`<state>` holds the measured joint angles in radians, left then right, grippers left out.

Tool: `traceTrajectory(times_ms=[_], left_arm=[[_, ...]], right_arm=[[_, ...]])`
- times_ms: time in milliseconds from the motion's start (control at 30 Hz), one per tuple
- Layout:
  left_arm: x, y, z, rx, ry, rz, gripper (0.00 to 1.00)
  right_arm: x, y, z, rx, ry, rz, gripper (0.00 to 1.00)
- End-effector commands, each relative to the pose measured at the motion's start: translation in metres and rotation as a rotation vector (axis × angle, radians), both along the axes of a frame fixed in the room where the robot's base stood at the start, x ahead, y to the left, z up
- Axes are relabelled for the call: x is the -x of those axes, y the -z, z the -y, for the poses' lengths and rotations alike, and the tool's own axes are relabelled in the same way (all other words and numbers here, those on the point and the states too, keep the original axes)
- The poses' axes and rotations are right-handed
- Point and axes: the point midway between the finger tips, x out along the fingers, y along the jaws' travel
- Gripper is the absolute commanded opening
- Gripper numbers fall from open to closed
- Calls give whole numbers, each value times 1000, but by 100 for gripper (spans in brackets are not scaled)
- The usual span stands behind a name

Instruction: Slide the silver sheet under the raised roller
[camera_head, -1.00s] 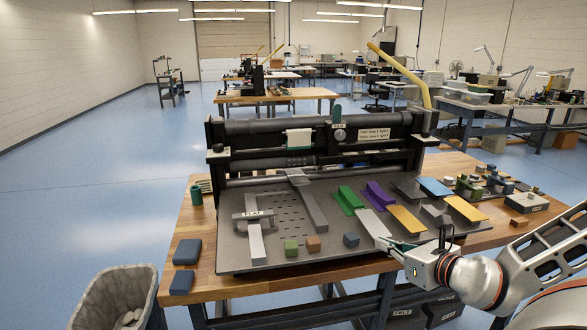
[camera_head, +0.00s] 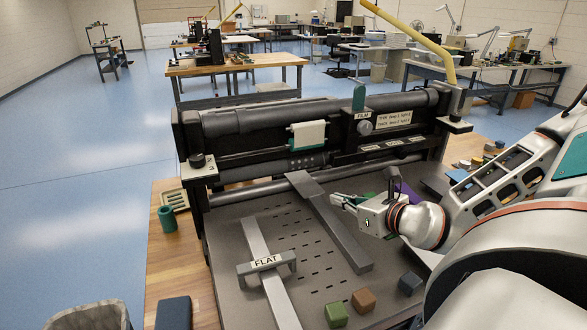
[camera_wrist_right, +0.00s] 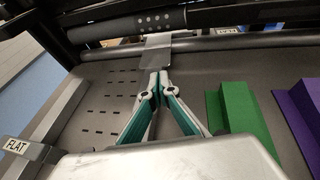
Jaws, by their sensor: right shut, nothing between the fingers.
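A light silver strip (camera_head: 281,298) lies on the grey perforated bed, passing beneath a grey bridge labelled FLAT (camera_head: 266,265); both show at the left of the wrist view. A darker grey bar (camera_head: 338,235) lies along the bed, its wide flat end (camera_wrist_right: 157,42) at the long grey roller (camera_head: 245,192). I cannot tell whether that end is under or over the roller. My right gripper (camera_head: 338,200) is shut and empty, its tips (camera_wrist_right: 155,77) near the wide end, over or beside the bar. My left gripper is out of view.
Green (camera_wrist_right: 238,120) and purple (camera_wrist_right: 296,110) blocks lie right of my gripper. Small green (camera_head: 336,314), brown (camera_head: 364,300) and blue-grey (camera_head: 410,283) blocks sit near the bed's front. The press frame (camera_head: 185,135) stands behind. The perforated middle is clear.

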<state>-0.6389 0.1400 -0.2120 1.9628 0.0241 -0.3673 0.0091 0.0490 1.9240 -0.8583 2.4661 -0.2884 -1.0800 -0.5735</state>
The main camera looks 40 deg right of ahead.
Motion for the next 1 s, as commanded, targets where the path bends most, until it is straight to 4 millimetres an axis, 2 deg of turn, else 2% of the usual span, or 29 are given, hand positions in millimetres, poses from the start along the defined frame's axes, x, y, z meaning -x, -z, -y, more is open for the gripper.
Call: traceTrajectory(times_ms=[267,833,1000], left_arm=[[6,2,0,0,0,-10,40],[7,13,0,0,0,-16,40],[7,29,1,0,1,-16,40]], right_arm=[[-10,1,1,-1,0,0,0],[-90,2,9,-5,3,1,0],[-104,6,11,2,2,-2,0]])
